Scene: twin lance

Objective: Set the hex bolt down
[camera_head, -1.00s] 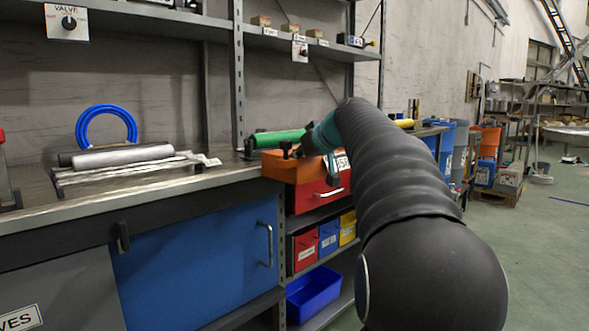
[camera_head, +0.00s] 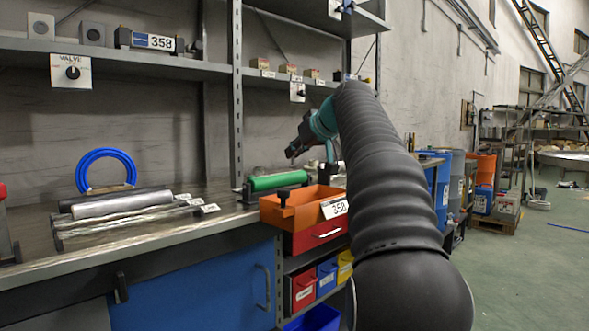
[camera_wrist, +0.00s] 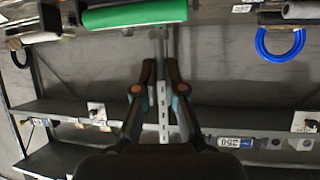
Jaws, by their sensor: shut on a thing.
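The inside of the bin is mostly hidden from the head view.
A green roll (camera_head: 277,181) lies on the workbench (camera_head: 235,217) behind the bin. A grey roll, bars and a blue hose ring (camera_head: 105,153) are at left. Blue drums stand at right.

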